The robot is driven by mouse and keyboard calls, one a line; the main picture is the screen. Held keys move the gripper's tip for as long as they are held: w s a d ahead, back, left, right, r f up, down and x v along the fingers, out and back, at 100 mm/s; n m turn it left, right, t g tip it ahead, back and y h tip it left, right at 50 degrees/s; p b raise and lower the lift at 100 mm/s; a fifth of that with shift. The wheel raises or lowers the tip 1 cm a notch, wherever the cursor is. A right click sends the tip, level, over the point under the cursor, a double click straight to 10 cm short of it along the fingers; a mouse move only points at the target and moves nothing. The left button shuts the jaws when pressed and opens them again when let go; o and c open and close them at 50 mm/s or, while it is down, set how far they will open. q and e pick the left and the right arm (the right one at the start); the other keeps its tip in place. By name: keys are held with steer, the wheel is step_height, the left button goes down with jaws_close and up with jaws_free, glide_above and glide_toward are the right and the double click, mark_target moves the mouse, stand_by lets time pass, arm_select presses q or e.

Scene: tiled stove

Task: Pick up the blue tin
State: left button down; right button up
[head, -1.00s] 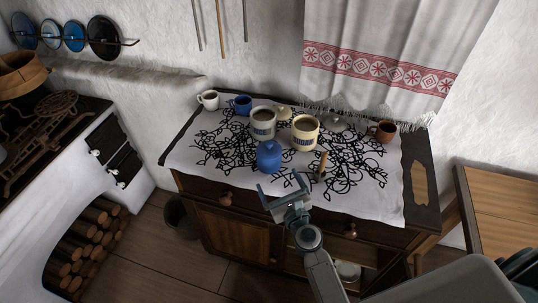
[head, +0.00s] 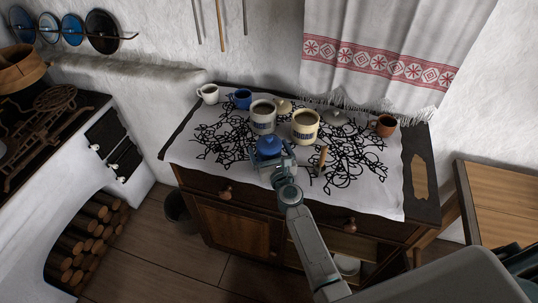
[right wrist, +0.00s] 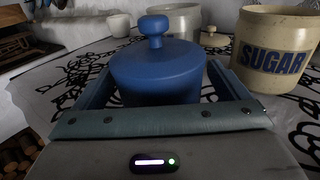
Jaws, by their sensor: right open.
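The blue tin (head: 268,146), with a round knob on its lid, stands upright on the patterned white cloth (head: 225,165) near the front edge of the cabinet top. My right gripper (head: 270,160) is at the tin from the front. In the right wrist view the tin (right wrist: 155,75) stands between the two spread fingers of the open gripper (right wrist: 158,88), one on each side. I cannot tell whether either finger touches it. The tin's lower part is hidden by the gripper body. My left gripper is not in view.
Behind the tin stand a pale crock (head: 263,115) and a SUGAR crock (head: 305,125); the latter is close on the right in the wrist view (right wrist: 275,50). A wooden-handled tool (head: 323,158) is right of the tin. A white mug (head: 208,94), blue mug (head: 242,99) and brown mug (head: 386,125) stand farther back.

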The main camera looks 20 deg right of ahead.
steer(key=shift+w, duration=0.15)
steer(key=shift+r, duration=0.1)
steer(key=c, duration=1.2)
steer(key=shift+r, duration=0.1)
